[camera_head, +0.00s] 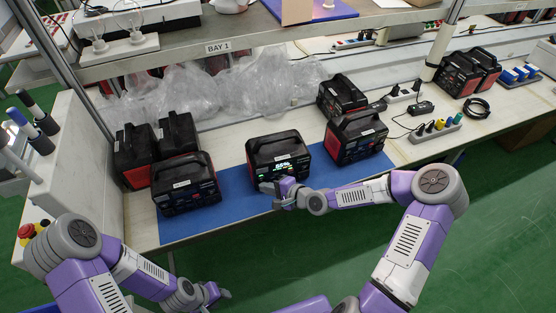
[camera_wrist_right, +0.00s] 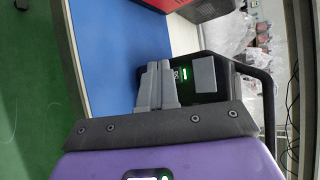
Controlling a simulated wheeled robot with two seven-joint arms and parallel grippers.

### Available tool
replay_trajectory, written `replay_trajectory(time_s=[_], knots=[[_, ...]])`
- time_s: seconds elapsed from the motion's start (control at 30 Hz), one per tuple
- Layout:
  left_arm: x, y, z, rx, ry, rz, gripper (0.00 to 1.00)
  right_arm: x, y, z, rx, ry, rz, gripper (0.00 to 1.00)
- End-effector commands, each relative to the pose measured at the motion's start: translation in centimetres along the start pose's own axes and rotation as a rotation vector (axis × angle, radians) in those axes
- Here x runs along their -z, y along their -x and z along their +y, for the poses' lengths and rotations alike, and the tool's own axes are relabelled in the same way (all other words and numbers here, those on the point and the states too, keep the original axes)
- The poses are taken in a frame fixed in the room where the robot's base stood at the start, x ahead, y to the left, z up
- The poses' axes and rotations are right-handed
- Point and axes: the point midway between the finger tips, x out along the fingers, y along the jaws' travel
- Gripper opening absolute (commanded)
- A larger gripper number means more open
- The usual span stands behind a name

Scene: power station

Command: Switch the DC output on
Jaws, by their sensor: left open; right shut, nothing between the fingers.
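The middle black-and-red power station (camera_head: 281,146) stands on the blue mat (camera_head: 233,206), with its display lit and a percentage reading on it. My right gripper (camera_head: 266,187) is shut and empty at the lower front of this station. In the right wrist view the shut fingers (camera_wrist_right: 157,86) point at the front panel of the power station (camera_wrist_right: 221,90), beside a small green glow. The fingers and wrist hide much of the panel, so I cannot tell whether they touch it or which button they face. My left gripper (camera_head: 220,293) is open and empty, low over the floor.
Another power station (camera_head: 186,187) stands on the mat to the left, and one (camera_head: 357,138) to the right. More stations stand behind. A shelf (camera_head: 250,35) overhangs the bench. A red button (camera_head: 27,231) is at far left.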

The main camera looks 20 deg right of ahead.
Motion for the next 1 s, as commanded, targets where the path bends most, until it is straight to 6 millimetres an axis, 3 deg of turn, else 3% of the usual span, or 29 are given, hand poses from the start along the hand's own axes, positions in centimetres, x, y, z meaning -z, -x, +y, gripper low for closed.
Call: replay_trajectory(time_s=[0.17,0.7,1.0], knots=[[0.0,0.2,0.1,0.000,0.000,0.000,0.43,-0.2,0.3,0.2,-0.001,-0.002,0.000,0.00],[-0.1,1.7,0.6,0.000,0.000,0.000,0.43,-2.8,3.9,2.8,-0.001,-0.002,0.000,0.00],[-0.1,1.7,0.7,0.000,0.000,0.000,0.43,-3.0,4.2,3.1,0.000,0.000,0.000,0.00]])
